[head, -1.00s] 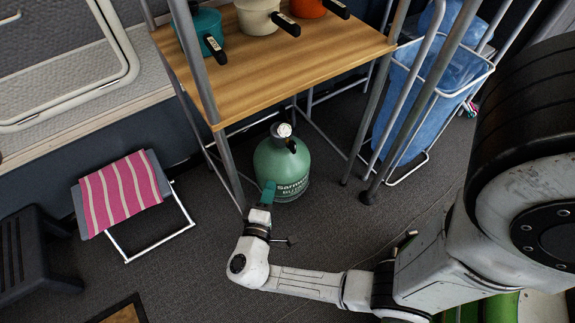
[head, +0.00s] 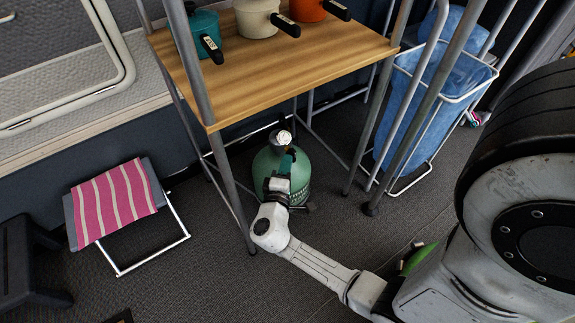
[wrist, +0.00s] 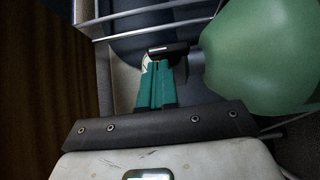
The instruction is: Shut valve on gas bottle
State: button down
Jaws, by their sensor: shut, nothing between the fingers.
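The green gas bottle (head: 266,168) stands on the floor under the wooden-topped table. Its top carries a pale round fitting (head: 282,137) and a black valve part. In the wrist view the bottle (wrist: 265,55) fills the upper right, with the black valve part (wrist: 172,49) left of it. My gripper (head: 287,160) has teal fingers and is in front of the bottle's upper part, by the valve. In the wrist view my gripper (wrist: 160,62) is shut and empty, its tips close to the black valve part. I cannot tell whether they touch it.
The table (head: 250,85) holds several pots above the bottle, and its metal legs (head: 228,190) stand around it. A blue bin in a wire frame (head: 420,100) is at the right. A pink-striped stool (head: 115,205) is at the left. The floor between stool and table is clear.

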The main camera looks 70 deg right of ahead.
jog(key=shift+s+d, duration=0.15)
jog(key=shift+d, duration=0.05)
jog(key=shift+r, duration=0.1)
jog(key=shift+r+m+y+p, duration=0.1)
jog(key=shift+m+y+p, duration=0.4)
